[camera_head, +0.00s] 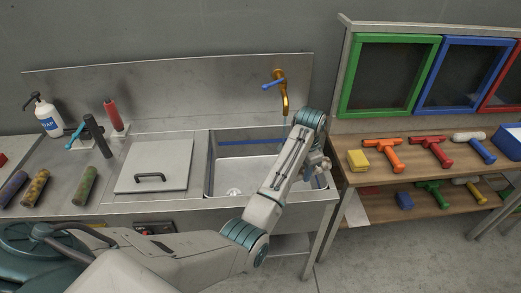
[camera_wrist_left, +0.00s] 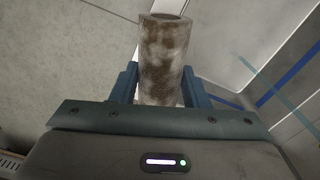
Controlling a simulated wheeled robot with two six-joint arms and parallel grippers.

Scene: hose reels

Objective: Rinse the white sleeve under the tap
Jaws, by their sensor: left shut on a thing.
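My left arm reaches across the counter, and my left gripper (camera_head: 318,167) is at the right side of the sink (camera_head: 208,180), mostly hidden behind the arm in the head view. In the left wrist view, my left gripper (camera_wrist_left: 160,88) is shut on the white sleeve (camera_wrist_left: 164,55), an upright-looking tube with brown dirt over much of its surface. The golden tap (camera_head: 281,90) with a blue lever stands behind the sink, its spout above the arm. A faint pale-blue streak shows below the spout; I cannot tell whether it is running water. My right gripper is not in view.
A wooden shelf (camera_head: 380,165) with a yellow sponge (camera_head: 357,160) and coloured tools stands close on the right.

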